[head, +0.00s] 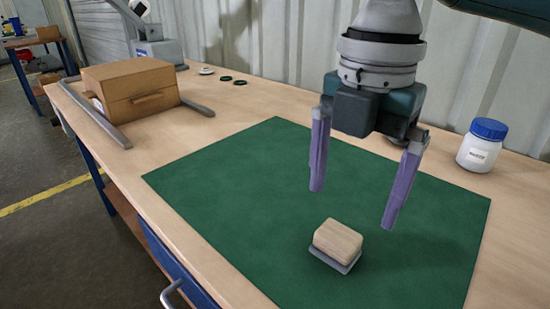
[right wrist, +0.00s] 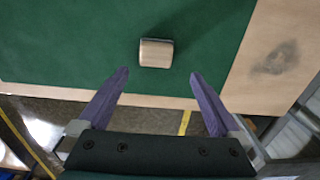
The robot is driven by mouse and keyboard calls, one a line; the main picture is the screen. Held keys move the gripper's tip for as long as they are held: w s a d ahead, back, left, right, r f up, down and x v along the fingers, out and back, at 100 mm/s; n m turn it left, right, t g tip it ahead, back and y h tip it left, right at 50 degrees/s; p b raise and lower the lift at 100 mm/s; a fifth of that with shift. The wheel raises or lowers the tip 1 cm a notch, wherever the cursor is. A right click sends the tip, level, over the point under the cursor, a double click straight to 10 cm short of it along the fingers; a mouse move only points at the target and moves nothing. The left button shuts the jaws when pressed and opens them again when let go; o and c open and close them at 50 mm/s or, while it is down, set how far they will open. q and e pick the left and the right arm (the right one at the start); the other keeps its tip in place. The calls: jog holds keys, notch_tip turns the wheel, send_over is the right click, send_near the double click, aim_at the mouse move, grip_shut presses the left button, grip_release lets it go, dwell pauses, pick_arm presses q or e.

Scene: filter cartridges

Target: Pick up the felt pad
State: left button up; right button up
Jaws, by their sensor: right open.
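The felt pad (head: 338,242) looks like a small block with a light wood-coloured top and a thin grey layer underneath. It lies on the green mat (head: 230,185) near its front edge. It also shows in the right wrist view (right wrist: 156,54), beyond the fingertips and roughly between their lines. My right gripper (head: 352,208) is open and empty, with purple fingers pointing down above the mat. In the right wrist view my right gripper (right wrist: 160,72) has its fingers spread wide, apart from the pad. My left gripper is not in view.
A cardboard box (head: 130,88) stands at the bench's left between grey rails. A white jar with a blue lid (head: 482,145) stands right of the mat. Small dark rings (head: 240,82) lie near the back wall. The mat around the pad is clear.

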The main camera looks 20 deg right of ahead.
aim_at(339, 233)
jog(key=f, duration=0.3)
jog(key=shift+w+a+f+b, duration=0.1)
jog(key=shift+a+f+b, duration=0.2)
jog(key=shift+a, duration=0.1)
jog(key=f, duration=0.1)
jog(key=f+b, duration=0.1)
jog(key=f, duration=0.2)
jog(key=shift+w+d+f, duration=0.3)
jog(key=shift+d, duration=0.1)
jog(key=shift+f, duration=0.35)
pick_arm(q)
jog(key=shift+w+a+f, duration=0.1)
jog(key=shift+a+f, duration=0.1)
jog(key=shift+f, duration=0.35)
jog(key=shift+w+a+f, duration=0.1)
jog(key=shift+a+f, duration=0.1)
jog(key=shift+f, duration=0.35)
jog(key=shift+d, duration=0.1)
pick_arm(e)
jog(key=c, duration=1.3)
jog(key=shift+r, duration=0.15)
